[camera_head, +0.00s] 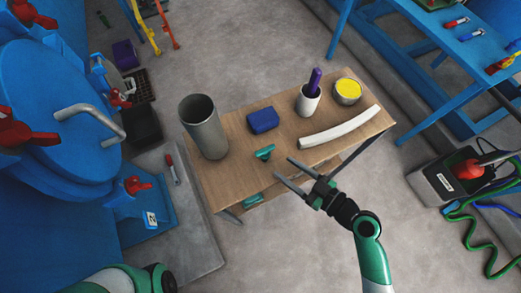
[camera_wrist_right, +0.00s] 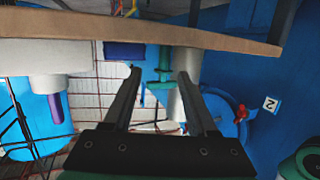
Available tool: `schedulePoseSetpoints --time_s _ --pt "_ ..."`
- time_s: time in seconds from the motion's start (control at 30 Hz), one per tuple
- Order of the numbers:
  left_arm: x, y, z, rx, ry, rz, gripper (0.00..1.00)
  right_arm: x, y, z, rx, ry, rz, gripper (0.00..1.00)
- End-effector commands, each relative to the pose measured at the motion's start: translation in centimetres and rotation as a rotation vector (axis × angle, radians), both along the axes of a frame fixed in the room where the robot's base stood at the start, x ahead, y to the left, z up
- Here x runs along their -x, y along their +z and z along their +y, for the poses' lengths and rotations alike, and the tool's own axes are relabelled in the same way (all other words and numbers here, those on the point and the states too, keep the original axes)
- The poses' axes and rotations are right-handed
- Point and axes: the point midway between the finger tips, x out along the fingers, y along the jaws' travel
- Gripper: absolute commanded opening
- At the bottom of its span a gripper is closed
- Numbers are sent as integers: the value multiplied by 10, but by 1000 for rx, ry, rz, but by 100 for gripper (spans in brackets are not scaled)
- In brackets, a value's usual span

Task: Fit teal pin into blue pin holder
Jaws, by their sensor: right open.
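In the right wrist view, which looks upside down, the teal pin (camera_wrist_right: 164,68) shows between and beyond the open fingers (camera_wrist_right: 159,74). The dark blue holder (camera_wrist_right: 125,50) shows to the left there. My left gripper is out of view; only part of that arm shows at bottom left.
A grey metal cylinder (camera_head: 204,127) stands at the table's left. A white cup (camera_head: 307,101) with a purple pin, a yellow-filled tin (camera_head: 347,91) and a curved white piece (camera_head: 339,128) are at the right. Another teal object (camera_head: 252,199) shows below the tabletop.

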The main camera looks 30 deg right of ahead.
Motion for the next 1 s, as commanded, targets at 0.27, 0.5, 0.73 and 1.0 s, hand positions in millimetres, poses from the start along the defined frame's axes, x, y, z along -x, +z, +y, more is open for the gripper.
schedulePoseSetpoints --time_s 0.27,0.5,0.73,1.0 --pt "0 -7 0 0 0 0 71 -43 -9 19 1 5 -6 58" --pt "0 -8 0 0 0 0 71 -58 -11 24 -1 0 -4 58" --pt "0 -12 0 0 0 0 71 -83 -14 43 -1 5 -7 58" --pt "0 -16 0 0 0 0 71 -103 -18 50 -2 -1 -5 58"
